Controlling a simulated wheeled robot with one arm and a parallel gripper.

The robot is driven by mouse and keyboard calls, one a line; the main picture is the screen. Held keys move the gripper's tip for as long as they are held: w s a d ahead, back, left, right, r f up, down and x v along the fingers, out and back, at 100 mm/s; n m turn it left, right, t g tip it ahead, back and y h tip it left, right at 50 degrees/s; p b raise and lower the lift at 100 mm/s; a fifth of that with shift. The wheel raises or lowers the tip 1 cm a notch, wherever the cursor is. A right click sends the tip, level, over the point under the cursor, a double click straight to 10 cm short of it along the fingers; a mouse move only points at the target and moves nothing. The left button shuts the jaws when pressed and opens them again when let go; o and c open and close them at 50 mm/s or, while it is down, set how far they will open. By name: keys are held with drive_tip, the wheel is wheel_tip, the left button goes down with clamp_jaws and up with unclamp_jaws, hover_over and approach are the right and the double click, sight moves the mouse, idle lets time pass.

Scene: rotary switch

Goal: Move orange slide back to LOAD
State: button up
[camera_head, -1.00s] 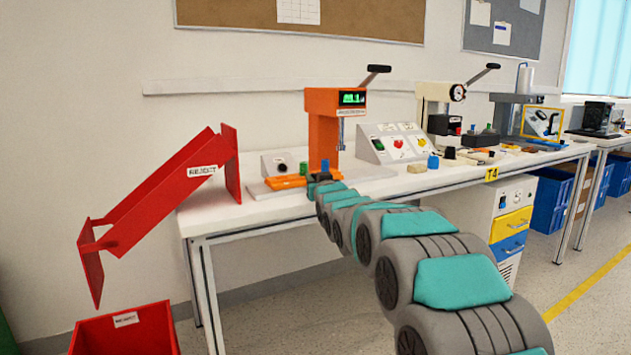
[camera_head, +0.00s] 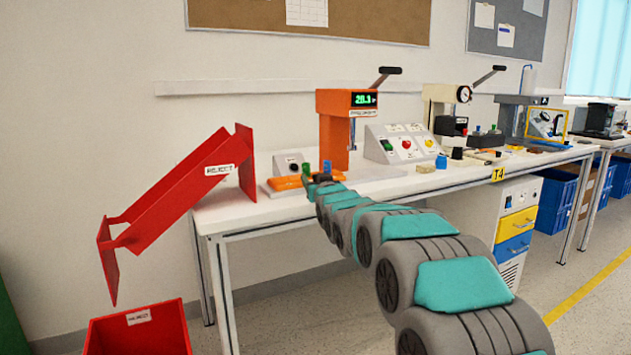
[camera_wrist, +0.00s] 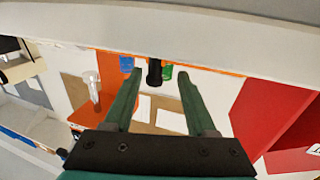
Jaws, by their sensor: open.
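The orange press (camera_head: 345,125) stands on the bench with a lit green display. The low orange slide (camera_head: 285,183) lies at its foot; my gripper and arm hide part of it. A green piece (camera_head: 306,168) and a blue piece (camera_head: 326,167) stand by the slide. My gripper (camera_wrist: 159,74) is open. In the wrist view, a black knob (camera_wrist: 154,72) shows between the fingertips, apart from both as far as I can tell. Green and blue pieces show close behind the fingertips, in front of an orange strip. The slide's LOAD mark is not legible.
A red REJECT chute (camera_head: 185,190) slopes off the bench's left end towards a red bin (camera_head: 140,330). A control box (camera_head: 400,145) with coloured buttons stands right of the press. Small blocks and other presses lie further right along the bench (camera_head: 420,180).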

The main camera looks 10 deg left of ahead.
drive_tip(key=shift+d, duration=0.1)
drive_tip(key=v, duration=0.7)
drive_tip(key=shift+s+b, duration=0.35)
drive_tip(key=shift+s, duration=0.05)
drive_tip(key=shift+d+f, duration=0.1)
drive_tip(key=s+d+f+m+g+h, duration=0.1)
drive_tip(key=s+d+f+g+h, duration=0.3)
drive_tip(key=s+d+f, duration=0.6)
drive_tip(key=s+d+f+m+g+h, duration=0.1)
drive_tip(key=s+d+f+g, duration=0.5)
drive_tip(key=s, duration=0.6)
drive_tip(key=s+d+f+g, duration=0.2)
drive_tip(key=s+f+g, duration=0.1)
drive_tip(key=s, duration=0.8)
drive_tip(key=s+d+f+m+g, duration=0.1)
drive_tip(key=s+f+g, duration=0.2)
drive_tip(key=s, duration=0.9)
drive_tip(key=s+d+f+g, duration=0.2)
drive_tip(key=s+f, duration=0.1)
drive_tip(key=s, duration=0.8)
drive_tip(key=shift+s+d+f+m+g+h+p, duration=0.25)
drive_tip(key=shift+s+d+m+g+h+p, duration=0.1)
drive_tip(key=shift+s+m+g+h+p, duration=0.1)
